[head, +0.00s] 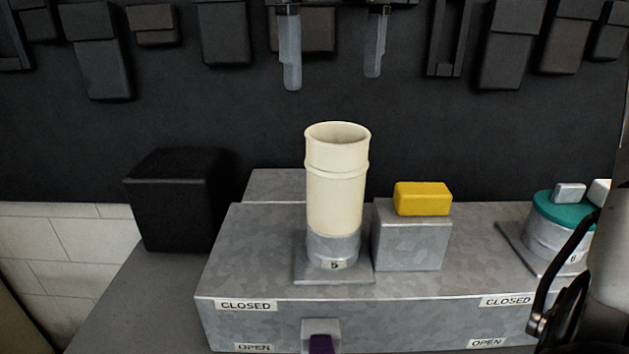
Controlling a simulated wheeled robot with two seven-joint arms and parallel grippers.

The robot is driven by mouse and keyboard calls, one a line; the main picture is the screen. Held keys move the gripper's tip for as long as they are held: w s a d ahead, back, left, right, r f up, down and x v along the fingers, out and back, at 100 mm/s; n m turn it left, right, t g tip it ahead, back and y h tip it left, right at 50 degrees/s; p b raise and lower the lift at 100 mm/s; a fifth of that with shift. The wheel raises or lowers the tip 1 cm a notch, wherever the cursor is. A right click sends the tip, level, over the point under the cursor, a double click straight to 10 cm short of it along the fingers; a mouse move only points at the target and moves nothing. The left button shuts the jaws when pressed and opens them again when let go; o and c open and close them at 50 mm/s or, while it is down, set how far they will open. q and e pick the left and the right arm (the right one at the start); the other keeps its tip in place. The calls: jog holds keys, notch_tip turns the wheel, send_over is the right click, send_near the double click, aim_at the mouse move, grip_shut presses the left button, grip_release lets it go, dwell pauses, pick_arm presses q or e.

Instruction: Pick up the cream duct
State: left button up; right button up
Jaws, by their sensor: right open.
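The cream duct (336,190) is a tall open-topped tube with a raised band near its top. It stands upright on a short grey metal collar (333,250) marked 5, on top of the grey metal box. My right gripper (332,80) shows at the top of the head view. Its two grey fingers point down and are spread apart, one on each side of the duct's line. They appear above the duct's rim and do not touch it. Nothing is between them. My left gripper is not in view.
A yellow block (423,198) sits on a grey block (411,240) close right of the duct. A teal-topped collar (563,215) is at the right, partly behind my arm. A black box (178,200) stands left. Dark shapes line the wall behind.

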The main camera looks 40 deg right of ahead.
aim_at(336, 168)
jog(key=f, duration=0.8)
jog(key=shift+s+f, duration=0.2)
jog(key=shift+d+f+p, duration=0.1)
jog(key=shift+f+p, duration=0.2)
jog(key=shift+f, duration=0.5)
notch_tip(336, 168, down, 4)
jog(key=shift+w+d+r+p, duration=0.1)
jog(key=shift+d+r+p, duration=0.05)
jog(key=shift+p, duration=0.3)
jog(key=shift+f, duration=0.35)
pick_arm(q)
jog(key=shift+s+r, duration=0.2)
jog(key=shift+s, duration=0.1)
pick_arm(e)
jog(key=c, duration=1.2)
jog(key=shift+r, duration=0.1)
